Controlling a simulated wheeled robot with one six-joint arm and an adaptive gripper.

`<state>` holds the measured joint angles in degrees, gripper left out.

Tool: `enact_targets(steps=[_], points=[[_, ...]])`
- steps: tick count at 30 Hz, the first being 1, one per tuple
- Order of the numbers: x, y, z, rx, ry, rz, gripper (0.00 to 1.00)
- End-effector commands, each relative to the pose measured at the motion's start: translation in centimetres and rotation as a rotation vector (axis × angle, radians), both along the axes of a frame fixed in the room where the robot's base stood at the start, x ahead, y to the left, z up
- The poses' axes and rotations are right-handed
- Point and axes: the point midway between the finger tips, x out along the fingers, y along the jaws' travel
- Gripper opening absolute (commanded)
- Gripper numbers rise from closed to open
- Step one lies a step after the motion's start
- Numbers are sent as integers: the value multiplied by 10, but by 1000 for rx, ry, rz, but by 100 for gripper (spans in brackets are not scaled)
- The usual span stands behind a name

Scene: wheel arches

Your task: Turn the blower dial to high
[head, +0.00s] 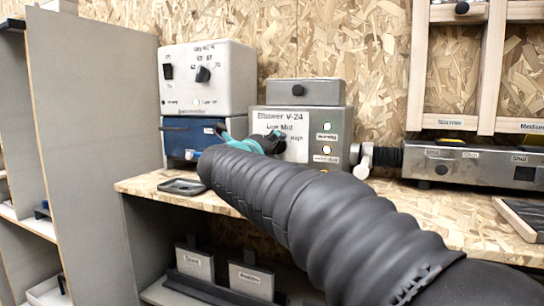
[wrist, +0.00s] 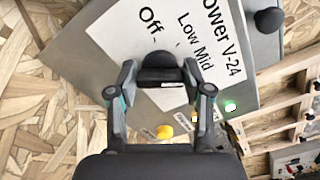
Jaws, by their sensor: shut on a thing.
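The blower (head: 298,93) is a grey box labelled "Blower V-24" on the workbench. Its white label plate shows "Off", "Low", "Mid" and "High" around the dial. In the wrist view the black dial (wrist: 160,60) sits between my fingertips on the label plate (wrist: 130,38). My gripper (wrist: 160,77) is shut on the dial, one finger on each side. In the head view my gripper (head: 268,142) is at the blower's front and hides most of the dial. I cannot tell which label the dial's pointer faces.
A white control box (head: 215,75) stands on a blue unit (head: 187,138) left of the blower. A metal unit (head: 460,165) with a valve lies to the right. A small dark tray (head: 183,187) is on the bench (head: 150,182). A grey panel (head: 95,120) rises at left.

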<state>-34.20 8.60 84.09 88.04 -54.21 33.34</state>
Motion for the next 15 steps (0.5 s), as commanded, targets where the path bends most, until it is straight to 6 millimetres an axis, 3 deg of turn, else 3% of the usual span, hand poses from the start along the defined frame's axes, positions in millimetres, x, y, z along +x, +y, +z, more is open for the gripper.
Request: enact_targets(steps=[15], points=[[0, -1, 0, 424, -153, 0, 15]])
